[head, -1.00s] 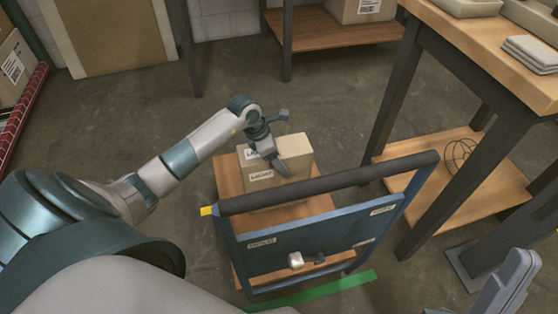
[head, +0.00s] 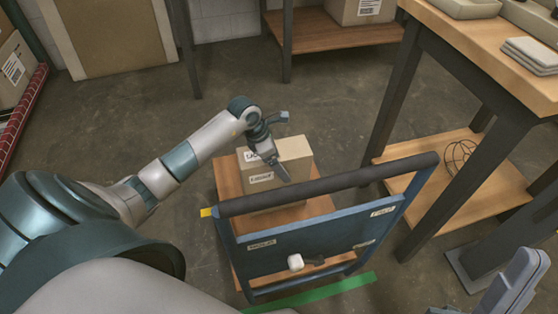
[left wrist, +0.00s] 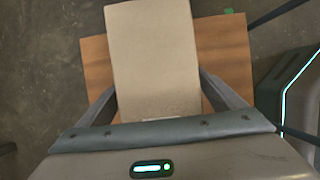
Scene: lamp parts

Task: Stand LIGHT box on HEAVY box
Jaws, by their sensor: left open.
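A tan cardboard box (head: 296,158) stands on the wooden deck (head: 228,178) of a blue cart. It bears two white labels whose print is too small to read surely, so I cannot tell whether it is LIGHT or HEAVY. No second box shows clearly on the deck. My left gripper (head: 278,168) is over the box's near left side in the head view. In the left wrist view the box (left wrist: 152,60) lies between the spread fingers of that gripper (left wrist: 158,98), with no clear grip on it. My right gripper (head: 515,278) shows partly at the bottom right, apart from the box.
The cart's dark handle bar (head: 330,186) and blue frame (head: 320,240) stand on the near side of the box. A wooden workbench (head: 490,50) is at the right. A back shelf (head: 330,32) carries another cardboard box (head: 360,8). Floor left of the cart is clear.

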